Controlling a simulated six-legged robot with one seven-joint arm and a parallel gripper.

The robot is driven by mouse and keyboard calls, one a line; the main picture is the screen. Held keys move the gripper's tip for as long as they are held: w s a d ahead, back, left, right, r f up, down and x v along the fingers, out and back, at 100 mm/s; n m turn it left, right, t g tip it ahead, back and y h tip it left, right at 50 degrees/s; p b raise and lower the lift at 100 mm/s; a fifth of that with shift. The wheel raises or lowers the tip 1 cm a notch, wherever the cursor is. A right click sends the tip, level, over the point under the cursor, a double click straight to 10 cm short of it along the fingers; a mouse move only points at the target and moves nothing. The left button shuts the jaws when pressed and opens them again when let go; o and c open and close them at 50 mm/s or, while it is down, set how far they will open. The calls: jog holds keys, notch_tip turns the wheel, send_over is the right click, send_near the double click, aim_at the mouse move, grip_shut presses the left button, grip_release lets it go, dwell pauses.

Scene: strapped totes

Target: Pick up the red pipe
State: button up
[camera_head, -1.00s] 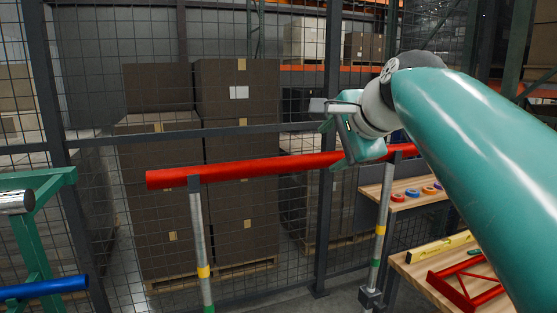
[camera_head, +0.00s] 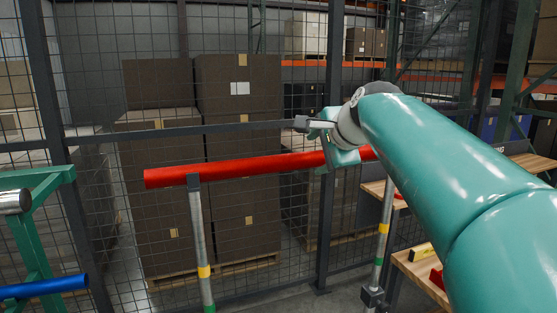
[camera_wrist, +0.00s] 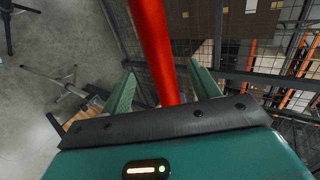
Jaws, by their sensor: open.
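The red pipe (camera_head: 240,169) lies level across two upright grey stands in the head view. My arm reaches in from the right, and my gripper (camera_head: 325,142) is at the pipe's right part, hiding some of it. In the wrist view the red pipe (camera_wrist: 156,50) runs from the top edge down between the two green fingers of my gripper (camera_wrist: 160,85). The fingers are apart, with a gap on each side of the pipe. I cannot tell how deep the pipe sits between them.
A left stand (camera_head: 201,245) and a right stand (camera_head: 382,235) bear the pipe. A wire mesh fence (camera_head: 100,110) and stacked brown boxes (camera_head: 238,130) stand behind. A blue pipe (camera_head: 42,287) is at lower left. A wooden bench (camera_head: 419,268) is at right.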

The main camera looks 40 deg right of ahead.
aim_at(310, 153)
jog(key=x, duration=0.4)
jog(key=shift+w+d+f, duration=0.2)
jog(key=shift+w, duration=0.05)
grip_shut()
jog(key=shift+r, duration=0.15)
jog(key=shift+r, duration=0.55)
jog(key=w+a+r+v, duration=0.1)
jog(key=v, duration=0.8)
jog(key=w+a+v, duration=0.1)
jog(key=v, duration=0.7)
jog(key=shift+s+a+r, duration=0.3)
jog(key=shift+a+r, duration=0.15)
jog(key=shift+r, duration=0.15)
jog(key=shift+s, duration=0.25)
